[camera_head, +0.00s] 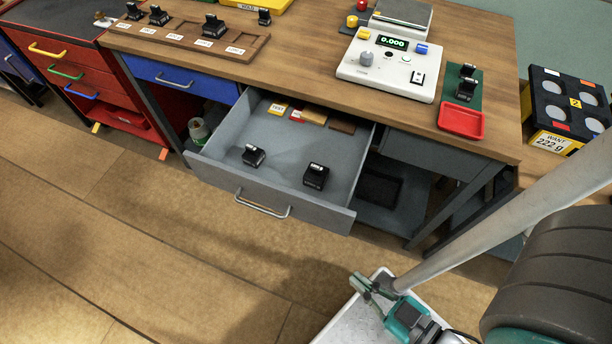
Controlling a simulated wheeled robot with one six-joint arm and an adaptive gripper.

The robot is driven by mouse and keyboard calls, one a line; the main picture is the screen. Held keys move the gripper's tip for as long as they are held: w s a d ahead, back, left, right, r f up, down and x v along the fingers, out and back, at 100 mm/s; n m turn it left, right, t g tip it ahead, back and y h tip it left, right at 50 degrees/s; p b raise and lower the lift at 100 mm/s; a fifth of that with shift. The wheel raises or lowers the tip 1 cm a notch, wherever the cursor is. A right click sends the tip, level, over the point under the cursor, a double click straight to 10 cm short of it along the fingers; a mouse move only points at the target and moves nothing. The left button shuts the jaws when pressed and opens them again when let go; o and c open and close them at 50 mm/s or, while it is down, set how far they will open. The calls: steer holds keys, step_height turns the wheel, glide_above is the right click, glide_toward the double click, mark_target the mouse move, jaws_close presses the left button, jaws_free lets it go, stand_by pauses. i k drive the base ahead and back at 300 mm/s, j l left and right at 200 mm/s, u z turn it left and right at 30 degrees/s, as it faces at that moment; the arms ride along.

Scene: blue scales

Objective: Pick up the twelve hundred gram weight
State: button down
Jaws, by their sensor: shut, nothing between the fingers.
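Several black weights with knobs are in view, and I cannot read their markings, so I cannot tell which is the twelve hundred gram one. Inside the open grey drawer (225,164) stand a smaller black weight (253,156) at the left and a larger black weight (316,177) at the right. Other black weights stand on and by the wooden rack (185,38), and black weights (466,84) stand on the green mat by the scale. My gripper (361,284) is low at the bottom, in front of and below the drawer, shut and empty.
The scale (388,68) reads 0.000 on the wooden bench (290,55). A red tray (461,121) lies near the bench's front right edge. Small boxes (310,114) lie at the drawer's back. The drawer front and handle (262,205) stick out over open floor.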

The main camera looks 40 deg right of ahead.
mark_target(316, 177)
steer(key=k+l, duration=0.1)
steer(key=k, duration=0.5)
steer(key=k+l+u, duration=0.15)
steer(key=k, duration=0.4)
